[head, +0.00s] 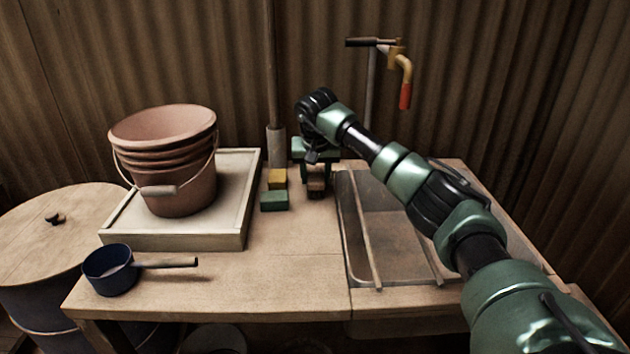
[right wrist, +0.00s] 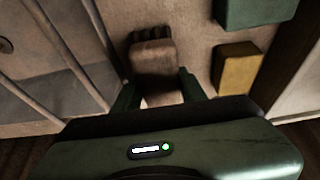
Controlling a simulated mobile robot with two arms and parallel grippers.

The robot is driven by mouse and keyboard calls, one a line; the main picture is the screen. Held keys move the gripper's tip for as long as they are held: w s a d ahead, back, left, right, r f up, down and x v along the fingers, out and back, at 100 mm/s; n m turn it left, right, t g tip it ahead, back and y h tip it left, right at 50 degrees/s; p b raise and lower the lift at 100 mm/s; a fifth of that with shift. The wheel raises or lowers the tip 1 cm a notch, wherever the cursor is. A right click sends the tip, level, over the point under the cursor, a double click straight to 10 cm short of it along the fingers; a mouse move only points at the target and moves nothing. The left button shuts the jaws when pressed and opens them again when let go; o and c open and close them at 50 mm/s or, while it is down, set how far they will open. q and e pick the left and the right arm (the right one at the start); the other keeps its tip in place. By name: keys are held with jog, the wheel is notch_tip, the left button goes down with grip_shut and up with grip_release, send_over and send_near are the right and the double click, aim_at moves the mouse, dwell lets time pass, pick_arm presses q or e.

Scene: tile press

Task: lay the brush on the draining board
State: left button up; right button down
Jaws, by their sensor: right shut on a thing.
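The brush is a small brown block with dark bristles at one end. In the head view the brush (head: 316,186) shows just below my right gripper (head: 316,168), at the back of the counter left of the sink. In the right wrist view the brush (right wrist: 154,62) sits between the two green fingers of my right gripper (right wrist: 158,88), which is shut on it. I cannot tell whether it touches the counter. A pale rimmed board (head: 125,240), which looks like the draining board, lies left of it with buckets on it. My left gripper is out of view.
Stacked terracotta buckets (head: 170,160) fill the board's middle. A yellow block (head: 277,178) and green block (head: 273,201) stand between board and brush. A blue pan (head: 110,270) is at front left. The sink (head: 390,245) with rails lies right; the front-middle counter is clear.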

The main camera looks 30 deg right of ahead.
jog(key=shift+f, duration=0.2)
jog(key=c, duration=0.8)
grip_release()
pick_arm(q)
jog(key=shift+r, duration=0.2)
pick_arm(e)
jog(key=shift+r, duration=0.25)
jog(key=p+v, duration=0.2)
jog(key=v, duration=0.8)
jog(key=shift+s+a+r, duration=0.1)
jog(key=shift+s+r, duration=0.05)
jog(key=shift+r, duration=0.1)
jog(key=shift+s+a+r, duration=0.1)
jog(key=shift+s+r, duration=0.1)
jog(key=shift+r, duration=0.25)
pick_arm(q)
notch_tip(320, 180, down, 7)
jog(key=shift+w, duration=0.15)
